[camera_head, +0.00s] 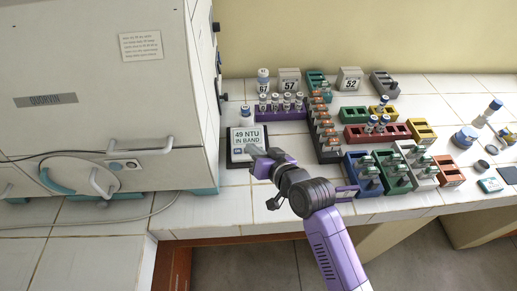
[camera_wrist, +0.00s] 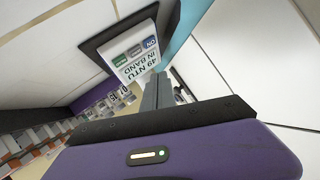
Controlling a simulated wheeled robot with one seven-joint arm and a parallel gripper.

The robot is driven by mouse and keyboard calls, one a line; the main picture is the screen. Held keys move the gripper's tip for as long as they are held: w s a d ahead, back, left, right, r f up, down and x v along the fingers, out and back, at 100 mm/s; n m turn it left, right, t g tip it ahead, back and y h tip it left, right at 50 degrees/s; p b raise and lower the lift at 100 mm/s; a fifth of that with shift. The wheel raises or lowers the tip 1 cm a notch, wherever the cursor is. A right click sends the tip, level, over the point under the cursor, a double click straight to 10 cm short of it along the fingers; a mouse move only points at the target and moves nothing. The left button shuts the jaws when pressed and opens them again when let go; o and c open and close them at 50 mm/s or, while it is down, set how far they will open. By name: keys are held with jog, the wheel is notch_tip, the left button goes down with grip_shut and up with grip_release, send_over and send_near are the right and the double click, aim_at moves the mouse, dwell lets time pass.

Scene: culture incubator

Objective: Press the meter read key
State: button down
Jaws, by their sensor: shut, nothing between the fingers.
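The meter (camera_head: 241,136) is a dark-edged block with a pale face, on the white tiled bench beside the large cabinet. Its display reads "49 NTU IN BAND". In the wrist view the meter (camera_wrist: 141,55) appears upside down, with a row of small keys (camera_wrist: 134,51) in blue, grey and green. Their labels are too small to read surely, so I cannot tell which is the read key. My gripper (camera_head: 253,151) is shut and empty at the meter's near edge. In the wrist view its fingertips (camera_wrist: 160,80) point toward the display; contact cannot be told.
The white cabinet (camera_head: 95,85) stands close on the left. A purple rack (camera_head: 281,115) with vials is behind the meter. Several coloured racks, including a blue one (camera_head: 362,188), fill the bench to the right. Bare tiles lie in front of the meter.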

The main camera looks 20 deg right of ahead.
jog(key=r+n+h, duration=0.1)
jog(key=n, duration=0.2)
jog(key=s+d+r+n+h, duration=0.1)
jog(key=n+h, duration=0.1)
jog(key=n, duration=0.2)
jog(key=d+r+n+h, duration=0.1)
jog(key=n, duration=0.3)
jog(key=shift+s+r+t+h+p, duration=0.15)
jog(key=shift+r+t+h+p, duration=0.15)
jog(key=shift+h, duration=0.1)
jog(key=shift+f, duration=0.1)
jog(key=w+f+b, duration=0.1)
jog(key=f+b, duration=0.1)
jog(key=w+f+b, duration=0.1)
jog(key=f+b, duration=0.1)
jog(key=w+f+b, duration=0.1)
jog(key=f+b, duration=0.1)
jog(key=shift+d+f, duration=0.2)
jog(key=shift+d, duration=0.2)
jog(key=shift+w+d+f+b, duration=0.15)
jog(key=shift+w+f+b, duration=0.3)
jog(key=shift+f, duration=0.25)
jog(key=shift+f, duration=0.1)
dwell(0.8)
jog(key=shift+w+f, duration=0.15)
jog(key=shift+f, duration=0.1)
